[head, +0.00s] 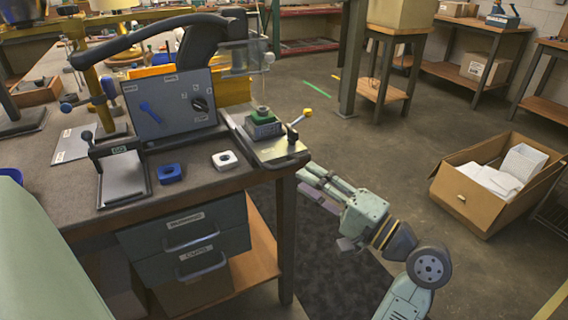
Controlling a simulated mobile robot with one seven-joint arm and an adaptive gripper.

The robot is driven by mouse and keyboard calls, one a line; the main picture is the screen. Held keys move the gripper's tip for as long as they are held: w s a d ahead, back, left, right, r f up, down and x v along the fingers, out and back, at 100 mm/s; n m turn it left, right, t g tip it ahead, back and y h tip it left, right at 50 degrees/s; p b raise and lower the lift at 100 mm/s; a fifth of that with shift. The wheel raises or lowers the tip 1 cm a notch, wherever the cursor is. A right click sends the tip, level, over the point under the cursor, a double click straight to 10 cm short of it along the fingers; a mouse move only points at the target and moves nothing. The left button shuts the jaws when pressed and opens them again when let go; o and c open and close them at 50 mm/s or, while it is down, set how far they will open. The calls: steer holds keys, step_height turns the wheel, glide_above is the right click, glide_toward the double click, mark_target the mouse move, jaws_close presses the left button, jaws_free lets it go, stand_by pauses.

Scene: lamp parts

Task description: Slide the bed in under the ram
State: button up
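The bed (277,150) is a pale metal plate on a slide at the bench's right front corner. A lever with a yellow knob (308,112) stands at the bed's right side. Behind the fixture is a clear guard (240,58) with a thin upright rod; the ram itself is hard to make out there. My gripper (303,178) is just right of the bench corner, close to the bed's front edge, pointing left. Its finger gap is unclear, and I see nothing held in it.
A grey control panel (170,105) with a blue lever stands left of the bed. Blue (169,173) and white (225,160) square parts lie on the bench (190,190) in front. An open cardboard box (452,190) is on the floor at right.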

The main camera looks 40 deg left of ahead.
mark_target(284, 165)
steer(key=a, duration=0.4)
steer(key=a+r+p, duration=0.1)
steer(key=a, duration=0.2)
steer(key=shift+a, duration=0.1)
steer(key=shift+c, duration=0.5)
jaws_close()
